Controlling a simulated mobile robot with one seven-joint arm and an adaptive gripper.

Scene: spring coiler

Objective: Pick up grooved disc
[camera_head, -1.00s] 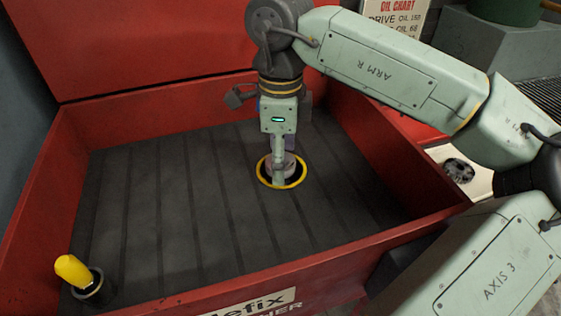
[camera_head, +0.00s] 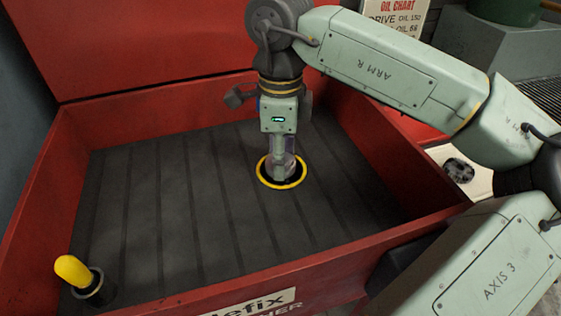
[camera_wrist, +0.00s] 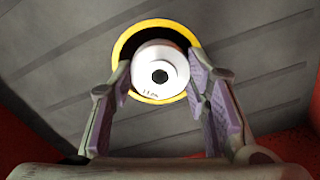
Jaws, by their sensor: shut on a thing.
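The grooved disc (camera_wrist: 170,58) shows in the wrist view as a pale round part with a dark centre hole and small marks on its near face. It sits between the two lilac-padded fingers of my gripper (camera_wrist: 161,80), which is shut on it. Behind it is a dark round opening with a yellow ring (camera_wrist: 122,48). In the head view my gripper (camera_head: 283,165) points down at the yellow-ringed opening (camera_head: 303,178), and its fingers largely hide the disc. I cannot tell how far the disc is above the opening.
The opening lies in a dark ribbed floor (camera_head: 200,220) inside a red-walled basin (camera_head: 350,240). A yellow-tipped piece (camera_head: 73,270) stands in a dark socket at the front left. A dark round part (camera_head: 459,170) lies on a pale surface at right.

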